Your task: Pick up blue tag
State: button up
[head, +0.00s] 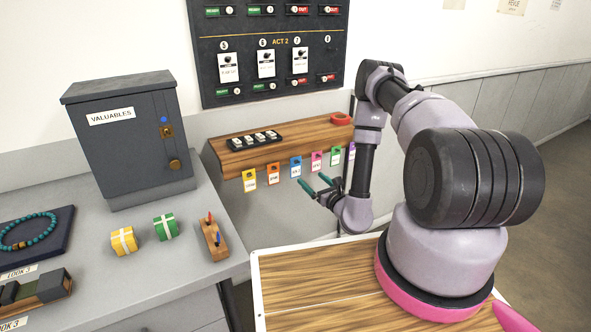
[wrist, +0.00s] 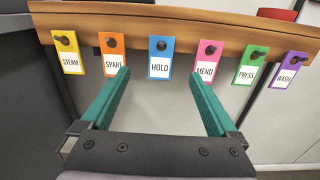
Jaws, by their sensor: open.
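The blue tag (head: 296,167) hangs from a peg on the front edge of the wooden shelf in the head view. In the wrist view the blue tag (wrist: 160,58) reads HOLD and sits between the orange tag (wrist: 112,54) and the pink tag (wrist: 208,61). My gripper (head: 317,185) is open, with teal fingers, below and to the right of the blue tag in the head view. In the wrist view my gripper (wrist: 160,80) has its two fingers spread to either side of the blue tag's column, with nothing between them.
The yellow tag (wrist: 69,53), green tag (wrist: 250,65) and purple tag (wrist: 288,71) hang along the same shelf edge (wrist: 180,23). A grey VALUABLES box (head: 130,150) stands on the counter at left. The board (head: 270,50) is on the wall above.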

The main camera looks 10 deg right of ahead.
send_near(296, 165)
jog(key=w, duration=0.3)
jog(key=x, duration=0.2)
jog(key=a+x, duration=0.1)
jog(key=x, duration=0.2)
jog(key=shift+s+f, duration=0.1)
jog(key=shift+s, duration=0.05)
grip_shut()
jog(key=v, duration=1.8)
jog(key=shift+a+r, duration=0.25)
jog(key=shift+r, duration=0.2)
